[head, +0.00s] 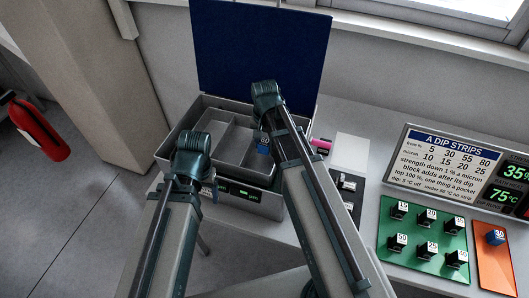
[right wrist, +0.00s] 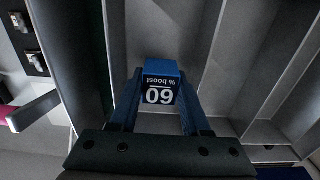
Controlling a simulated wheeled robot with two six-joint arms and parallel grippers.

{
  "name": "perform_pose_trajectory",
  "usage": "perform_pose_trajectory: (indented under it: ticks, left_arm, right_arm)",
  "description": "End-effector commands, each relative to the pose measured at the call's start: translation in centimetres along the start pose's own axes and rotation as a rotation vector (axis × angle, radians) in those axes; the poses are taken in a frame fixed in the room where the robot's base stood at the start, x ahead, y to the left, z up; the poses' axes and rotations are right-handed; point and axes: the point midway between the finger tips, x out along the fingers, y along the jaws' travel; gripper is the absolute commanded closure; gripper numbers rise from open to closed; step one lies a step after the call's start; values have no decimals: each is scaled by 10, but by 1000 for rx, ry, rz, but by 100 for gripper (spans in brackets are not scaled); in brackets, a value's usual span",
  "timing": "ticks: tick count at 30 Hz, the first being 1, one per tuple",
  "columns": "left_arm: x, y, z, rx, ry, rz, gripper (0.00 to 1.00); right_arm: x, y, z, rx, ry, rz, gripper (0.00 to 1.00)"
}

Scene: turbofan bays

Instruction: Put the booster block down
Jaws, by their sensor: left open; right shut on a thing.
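The booster block (head: 263,143) is a small blue cube.
The box's dark blue lid (head: 262,50) stands open behind. Thin dividers (right wrist: 211,60) flank the block. A green mat (head: 421,243) with several numbered blocks and an orange mat (head: 497,265) with one block lie right, below a sign (head: 450,150). A pink item (head: 321,145) is beside the box.

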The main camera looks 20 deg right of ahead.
Motion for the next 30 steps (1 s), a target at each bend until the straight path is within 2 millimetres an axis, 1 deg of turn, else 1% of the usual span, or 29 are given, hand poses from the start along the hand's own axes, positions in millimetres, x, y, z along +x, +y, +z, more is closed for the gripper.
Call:
perform_pose_trajectory:
  ticks: [1, 3, 6, 8, 16, 21, 22, 26, 30]
  left_arm:
    - [9, 1, 0, 1, 0, 0, 23]
    - [18, 2, -1, 2, 0, 0, 23]
    - [30, 3, -2, 2, 0, 0, 23]
    - [35, 3, -2, 1, 0, 0, 23]
    - [33, 3, -2, 1, 0, 0, 23]
    - [38, 4, -2, 1, 0, 0, 23]
    - [37, 3, -2, 1, 0, 0, 23]
    - [36, 3, -2, 1, 0, 0, 23]
    - [36, 3, -2, 1, 0, 0, 23]
  right_arm:
    - [9, 0, 0, 0, 0, 0, 100]
    - [18, 0, 0, 0, 0, 0, 100]
    - [31, 0, 0, 0, 0, 0, 100]
    - [35, 0, 0, 0, 0, 0, 100]
    - [34, 0, 0, 0, 0, 0, 100]
    - [39, 0, 0, 0, 0, 0, 100]
    - [37, 0, 0, 0, 0, 0, 48]
    - [36, 0, 0, 0, 0, 0, 24]
    - [36, 0, 0, 0, 0, 0, 23]
